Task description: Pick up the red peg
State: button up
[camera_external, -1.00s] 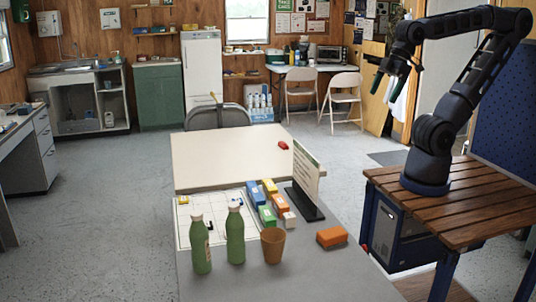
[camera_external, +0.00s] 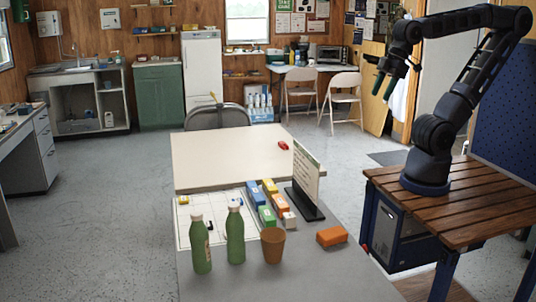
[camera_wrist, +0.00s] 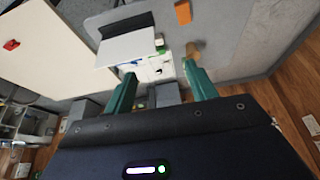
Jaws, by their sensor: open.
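A small red object, which I take as the red peg (camera_external: 283,145), lies on the white tabletop (camera_external: 215,160) near its right side. It is too small to make out its exact shape. It also shows at the far left of the wrist view (camera_wrist: 11,45), well away from my fingers. My gripper (camera_external: 384,87) hangs in the air at the right, high above and apart from the tables. In the wrist view my gripper (camera_wrist: 159,71) has its two green fingers spread with nothing held between them.
The nearer grey table holds two green bottles (camera_external: 235,236), a brown cup (camera_external: 273,246), an orange block (camera_external: 331,236), several coloured boxes (camera_external: 267,215) and an upright sign (camera_external: 306,173). A grey chair (camera_external: 217,117) stands behind the white tabletop, which is mostly clear.

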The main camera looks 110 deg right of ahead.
jog(key=w+d+f+m+h, duration=0.25)
jog(key=w+d+m, duration=0.45)
jog(key=w+d, duration=1.4)
jog(key=w+d+f+m+g, duration=0.1)
jog(key=d+f+m, duration=0.35)
jog(key=d, duration=1.05)
jog(key=m+g+h, duration=0.2)
jog(key=m+g, duration=0.1)
jog(key=m, duration=0.3)
send_near(285, 145)
jog(key=shift+n, duration=0.25)
jog(key=shift+w+x, duration=0.1)
jog(key=shift+x, duration=1.95)
jog(key=shift+w+x, duration=0.15)
jog(key=shift+x, duration=1.9)
jog(key=shift+c, duration=0.5)
jog(key=c, duration=0.9)
